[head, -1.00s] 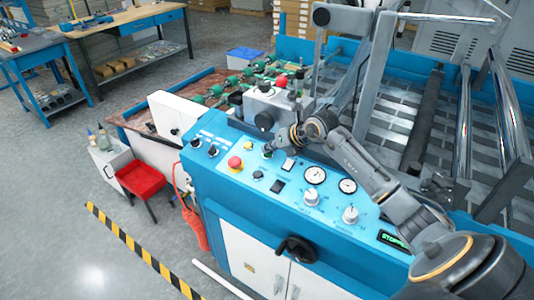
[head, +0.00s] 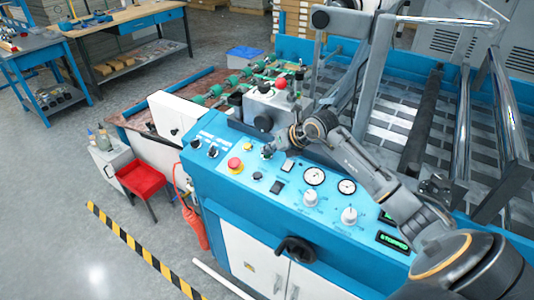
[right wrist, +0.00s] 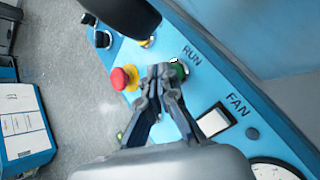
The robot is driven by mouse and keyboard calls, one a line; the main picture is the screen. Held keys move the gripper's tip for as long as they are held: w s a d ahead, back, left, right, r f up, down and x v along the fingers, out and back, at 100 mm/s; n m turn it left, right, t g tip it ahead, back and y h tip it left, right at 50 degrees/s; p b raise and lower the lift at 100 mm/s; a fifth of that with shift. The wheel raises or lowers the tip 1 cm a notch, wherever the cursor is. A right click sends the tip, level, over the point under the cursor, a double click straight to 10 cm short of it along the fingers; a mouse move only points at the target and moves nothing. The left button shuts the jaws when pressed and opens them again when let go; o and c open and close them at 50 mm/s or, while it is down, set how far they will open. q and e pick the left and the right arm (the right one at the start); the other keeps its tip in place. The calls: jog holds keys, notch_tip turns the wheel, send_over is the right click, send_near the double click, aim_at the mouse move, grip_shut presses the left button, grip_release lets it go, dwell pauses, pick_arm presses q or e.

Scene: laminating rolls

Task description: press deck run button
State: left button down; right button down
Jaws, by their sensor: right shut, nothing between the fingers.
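The green run button (right wrist: 182,70) sits under the label RUN on the blue control deck (right wrist: 225,75) in the right wrist view. My right gripper (right wrist: 161,74) is shut and empty. Its tips overlap the button's left side in that view; I cannot tell whether they touch it. In the head view my right gripper (head: 270,150) is over the upper left part of the panel and largely hides the button. My left gripper is not in view.
A red emergency knob (right wrist: 122,78) on a yellow base is left of the fingers. A white fan switch (right wrist: 214,120) is below right. Gauges (head: 314,176), dials (head: 311,197) and a green STOPPED display (head: 393,242) are along the panel.

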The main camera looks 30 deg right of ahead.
jog(key=shift+r, duration=0.1)
jog(key=shift+r+p, duration=0.45)
jog(key=shift+r, duration=0.1)
jog(key=r+p, duration=0.1)
jog(key=r, duration=0.1)
jog(key=a+r+p, duration=0.1)
jog(key=r, duration=0.1)
jog(key=shift+s+p, duration=0.1)
jog(key=shift+p, duration=0.25)
jog(key=shift+s+d+f, duration=0.1)
